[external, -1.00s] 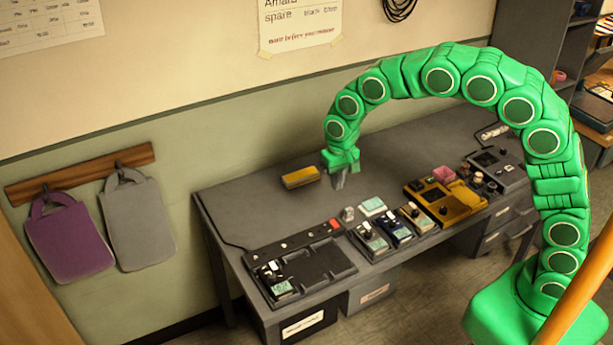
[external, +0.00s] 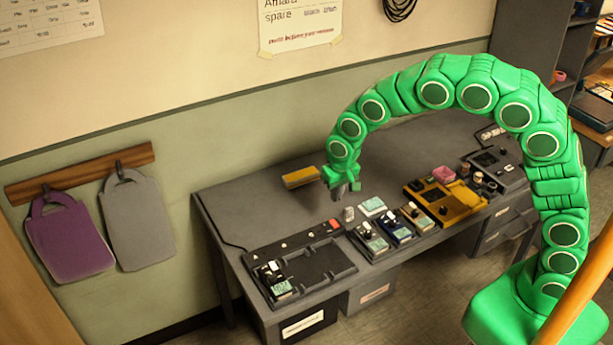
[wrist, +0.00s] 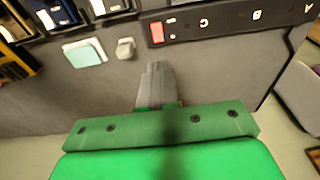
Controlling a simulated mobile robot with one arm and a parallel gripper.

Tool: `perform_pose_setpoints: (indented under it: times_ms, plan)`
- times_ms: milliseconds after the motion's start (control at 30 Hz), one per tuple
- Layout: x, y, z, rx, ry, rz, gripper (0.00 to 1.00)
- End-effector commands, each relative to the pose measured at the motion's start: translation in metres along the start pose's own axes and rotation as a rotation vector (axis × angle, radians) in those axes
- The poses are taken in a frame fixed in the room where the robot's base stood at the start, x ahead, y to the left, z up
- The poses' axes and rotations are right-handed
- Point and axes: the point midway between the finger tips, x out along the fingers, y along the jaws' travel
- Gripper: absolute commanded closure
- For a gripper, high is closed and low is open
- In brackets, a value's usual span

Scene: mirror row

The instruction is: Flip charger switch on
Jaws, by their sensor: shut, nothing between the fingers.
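The charger (external: 325,262) is a dark tray-like unit at the front left of the desk. Its raised back strip (wrist: 225,24) carries the letters A, B and C in the wrist view. A red switch (external: 335,223) sits at the strip's right end; it also shows in the wrist view (wrist: 157,32). Whether it is on or off I cannot tell. My gripper (external: 340,192) is shut and empty, pointing down above the desk just behind the red switch. In the wrist view the closed fingertips (wrist: 156,68) are a short gap from the switch, apart from it.
A small grey block (wrist: 125,47) stands close beside the switch, with a pale green-topped item (wrist: 85,52) next to it. Several handheld units (external: 394,229) and a yellow device (external: 455,208) lie to the right. A yellow block (external: 300,177) lies behind.

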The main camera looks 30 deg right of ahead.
Motion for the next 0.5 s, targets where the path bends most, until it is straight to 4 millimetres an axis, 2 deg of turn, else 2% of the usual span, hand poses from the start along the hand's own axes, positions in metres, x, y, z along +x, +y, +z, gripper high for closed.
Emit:
perform_pose_setpoints:
  times_ms: [200,500]
  plan:
    - [0.039,0.001,0.002,-0.001,-0.007,0.005,1.0]
    - [0.078,0.001,0.002,-0.001,-0.007,0.004,1.0]
